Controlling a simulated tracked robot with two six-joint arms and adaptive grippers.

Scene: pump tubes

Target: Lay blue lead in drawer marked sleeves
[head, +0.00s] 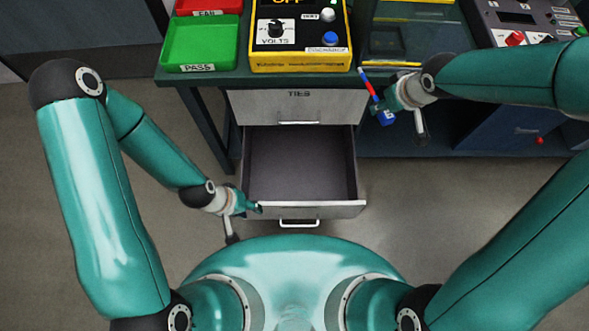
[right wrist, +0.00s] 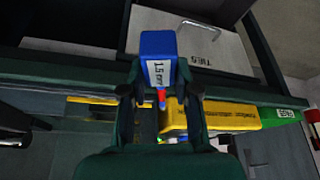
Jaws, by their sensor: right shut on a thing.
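The blue lead (head: 386,117) has a blue block end and a thin part with red on it. My right gripper (head: 391,101) is shut on it and holds it in the air right of the drawers. In the right wrist view the lead's blue block (right wrist: 158,55) carries a white label reading about "1.5" and sits between the fingers (right wrist: 160,95). The lower drawer (head: 335,211) is pulled open and looks empty; its front marking is not visible. My left gripper (head: 252,209) is at the left end of that drawer's front; its fingers are too small to read.
The upper drawer (head: 330,106), marked TIES, is shut above the open one. On the bench top (head: 215,79) stand a green PASS tray (head: 200,45), a red tray (head: 208,6) and a yellow tester (head: 300,60). A dark blue cabinet (head: 505,128) is at the right.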

